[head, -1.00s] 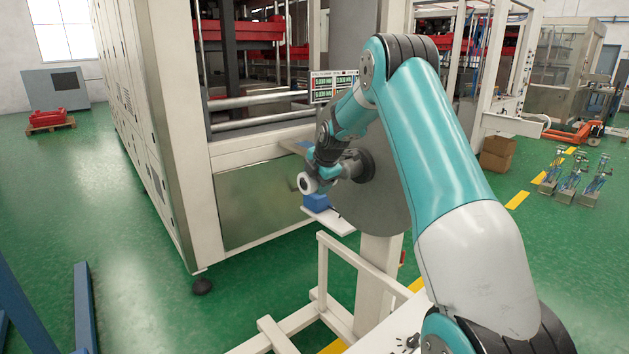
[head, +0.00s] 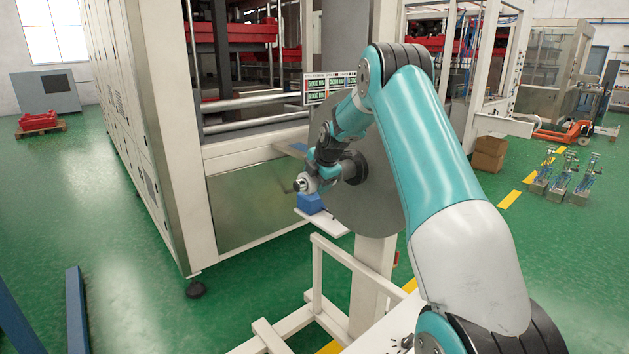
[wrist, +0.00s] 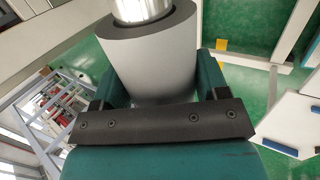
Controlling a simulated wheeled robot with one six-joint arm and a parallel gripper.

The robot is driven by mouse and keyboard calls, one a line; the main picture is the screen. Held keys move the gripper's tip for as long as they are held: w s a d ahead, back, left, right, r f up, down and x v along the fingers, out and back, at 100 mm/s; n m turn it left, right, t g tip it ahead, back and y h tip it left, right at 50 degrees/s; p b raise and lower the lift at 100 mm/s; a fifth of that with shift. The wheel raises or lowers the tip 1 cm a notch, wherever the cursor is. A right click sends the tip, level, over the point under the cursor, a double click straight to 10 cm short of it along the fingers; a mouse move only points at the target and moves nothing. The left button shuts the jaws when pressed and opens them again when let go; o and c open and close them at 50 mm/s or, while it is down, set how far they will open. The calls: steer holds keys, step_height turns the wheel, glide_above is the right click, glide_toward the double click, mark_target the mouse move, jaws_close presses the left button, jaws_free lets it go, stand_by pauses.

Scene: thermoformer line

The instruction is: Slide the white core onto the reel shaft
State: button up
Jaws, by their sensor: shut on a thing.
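The white core (wrist: 150,65) shows in the wrist view as a thick pale tube with a dark end face, lying between the teal jaws of my gripper (wrist: 160,85). The bright metal reel shaft (wrist: 140,8) shows in the core's bore, with the core around it. In the head view my gripper (head: 322,181) is in front of the large grey reel disc (head: 378,200) and its dark hub (head: 355,167). The core's end (head: 302,184) faces left, with a metallic tip in its bore. My gripper hides most of the core and shaft; its depth on the shaft is unclear.
A blue block (head: 310,203) sits on a small white shelf (head: 322,221) just below my gripper. A pale frame (head: 318,270) stands below it. The large machine (head: 160,130) is close on the left, with a display panel (head: 328,88) behind the disc.

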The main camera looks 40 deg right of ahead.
steer(key=shift+s+d, duration=0.1)
steer(key=shift+d, duration=1.05)
steer(key=o, duration=1.3)
steer(key=b+v, duration=0.5)
steer(key=v, duration=1.2)
steer(key=shift+s+r, duration=0.15)
steer(key=shift+r, duration=0.05)
